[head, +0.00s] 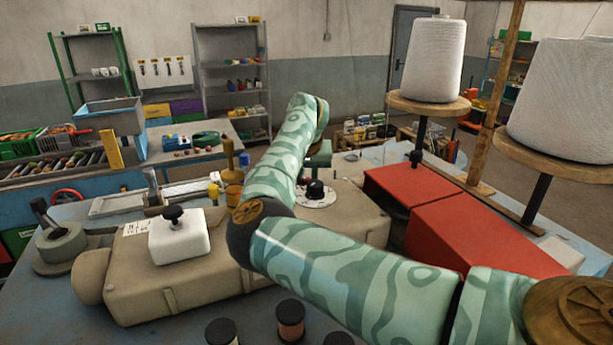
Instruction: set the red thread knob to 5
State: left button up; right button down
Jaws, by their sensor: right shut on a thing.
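A white round dial plate (328,199) with small dark marks lies on top of the beige sewing machine (345,222). A black knob (315,190) stands at its middle. My right arm comes in from the right and bends over the machine. My right gripper (317,175) points down over the dial and is shut on the black knob. The forearm partly hides the dial's left side and the fingers. The dial's figures are too small to read, and I see no red on the knob. My left gripper is out of view.
A white box with a black knob (180,240) sits on the machine's left part. Red covers (480,240) and white thread cones (433,62) on wooden stands are at the right. Thread spools (291,320) stand at the front edge. A wooden-handled tool (229,160) stands behind.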

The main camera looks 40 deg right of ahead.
jog(key=n, duration=0.2)
jog(key=n+y, duration=0.1)
jog(key=n, duration=0.1)
jog(key=shift+s+d+n+t+y, duration=0.1)
jog(key=shift+d+n+t+y, duration=0.1)
jog(key=shift+n+t+y, duration=0.15)
jog(key=n, duration=0.2)
jog(key=n+y, duration=0.1)
jog(key=n, duration=0.1)
jog(key=shift+d+y, duration=0.15)
jog(key=shift+y, duration=0.1)
dwell(0.4)
jog(key=c, duration=1.2)
grip_release()
jog(key=shift+c, duration=0.2)
jog(key=shift+r, duration=0.15)
